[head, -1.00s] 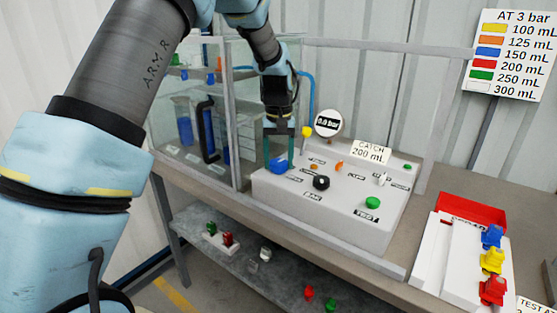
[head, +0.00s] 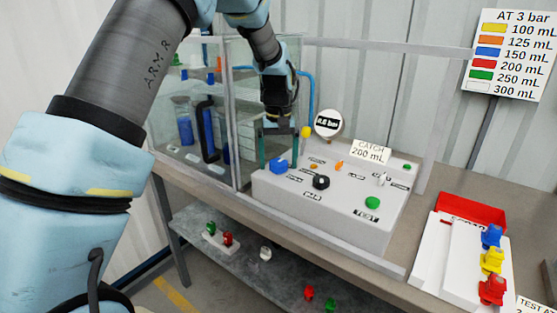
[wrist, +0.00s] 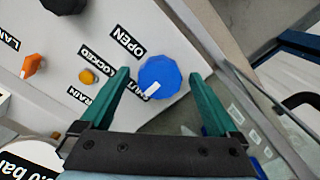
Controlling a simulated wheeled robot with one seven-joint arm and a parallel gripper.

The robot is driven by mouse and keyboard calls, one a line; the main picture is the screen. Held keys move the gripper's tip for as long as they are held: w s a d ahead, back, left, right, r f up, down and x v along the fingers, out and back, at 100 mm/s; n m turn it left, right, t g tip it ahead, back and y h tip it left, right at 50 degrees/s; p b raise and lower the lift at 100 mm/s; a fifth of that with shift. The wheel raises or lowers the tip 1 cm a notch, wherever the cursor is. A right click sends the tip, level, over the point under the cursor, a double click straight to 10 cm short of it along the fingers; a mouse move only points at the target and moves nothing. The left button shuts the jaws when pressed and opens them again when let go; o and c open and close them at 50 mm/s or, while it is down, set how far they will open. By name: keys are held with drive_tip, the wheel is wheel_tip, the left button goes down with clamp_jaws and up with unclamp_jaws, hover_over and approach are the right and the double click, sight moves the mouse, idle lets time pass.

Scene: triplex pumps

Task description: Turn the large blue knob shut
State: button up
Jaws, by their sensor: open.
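The large blue knob (head: 277,165) sits at the left end of the grey control panel (head: 330,215). In the wrist view the blue knob (wrist: 160,78) lies between and just beyond the fingertips, with its white pointer mark toward the "SHUT" label, which the knob partly covers. My gripper (head: 279,158) hangs over the knob in the head view. In the wrist view my gripper (wrist: 160,77) has its two green fingers spread wide, one on each side of the knob, with a gap to each. I cannot tell its exact height over the knob.
A black knob (head: 321,182), an orange knob (head: 339,165) and a green button (head: 372,203) share the panel. A gauge (head: 328,123) stands behind. A glass-walled cabinet (head: 190,120) is close on the left.

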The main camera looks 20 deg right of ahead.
sight(278, 163)
wheel_tip(278, 163, up, 11)
drive_tip(key=b, duration=0.2)
idle(0.5)
drive_tip(key=shift+f, duration=0.15)
